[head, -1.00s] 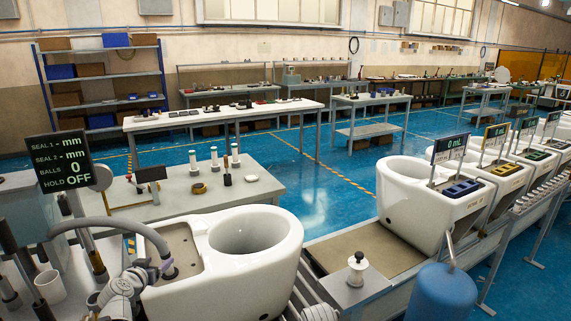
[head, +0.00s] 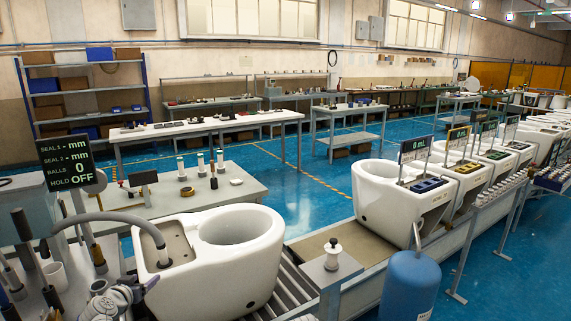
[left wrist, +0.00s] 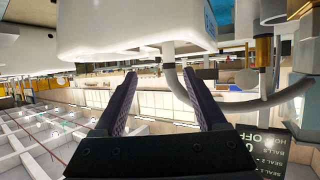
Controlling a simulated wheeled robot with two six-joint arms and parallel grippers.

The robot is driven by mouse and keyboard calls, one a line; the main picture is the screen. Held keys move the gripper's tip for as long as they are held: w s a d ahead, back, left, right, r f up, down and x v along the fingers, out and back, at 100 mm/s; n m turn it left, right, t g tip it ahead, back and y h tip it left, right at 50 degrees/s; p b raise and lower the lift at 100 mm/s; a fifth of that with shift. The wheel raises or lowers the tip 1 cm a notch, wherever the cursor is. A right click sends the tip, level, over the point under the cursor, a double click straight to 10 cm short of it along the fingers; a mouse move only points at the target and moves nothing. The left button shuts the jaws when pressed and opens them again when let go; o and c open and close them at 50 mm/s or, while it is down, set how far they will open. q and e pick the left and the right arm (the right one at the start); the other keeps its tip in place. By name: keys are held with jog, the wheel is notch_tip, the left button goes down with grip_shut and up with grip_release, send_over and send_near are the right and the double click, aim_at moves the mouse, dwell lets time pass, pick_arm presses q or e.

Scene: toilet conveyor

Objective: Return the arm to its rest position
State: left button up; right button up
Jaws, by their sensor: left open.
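My left arm shows only at the lower left of the head view, as grey-white links beside the near white toilet. My left gripper (left wrist: 162,85) shows clearly in the left wrist view. Its two dark fingers are apart with nothing between them. That view is upside down. A grey hose (left wrist: 250,105) curves past the right finger. My right gripper is in neither view.
The near toilet (head: 245,270) sits on the roller conveyor; the grey hose (head: 120,217) ends in its tank opening. The display (head: 65,164) reads BALLS 0, HOLD OFF. A small stand (head: 332,262) and a blue tank (head: 410,285) are on the right. More toilets (head: 390,195) line the conveyor.

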pick_arm(q)
jog(key=s+d+f+m+g+h+p, duration=0.1)
jog(key=s+d+f+m+g+h, duration=0.15)
jog(key=d, duration=0.95)
jog(key=s+d+f+m+g+h+p, duration=0.15)
jog(key=d+f+g, duration=0.25)
jog(key=d, duration=0.7)
jog(key=s+d+f+g+y, duration=0.1)
jog(key=s+d+g+y, duration=0.1)
jog(key=s+d, duration=0.4)
jog(key=s+d+f+g+y+p, duration=0.1)
jog(key=s+d+g, duration=0.4)
jog(key=s, duration=0.7)
jog(key=shift+s+d+f+y, duration=0.35)
jog(key=shift+d+f+y, duration=0.25)
jog(key=shift+y, duration=0.2)
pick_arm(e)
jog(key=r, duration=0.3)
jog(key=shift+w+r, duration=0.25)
pick_arm(q)
jog(key=shift+d, duration=0.1)
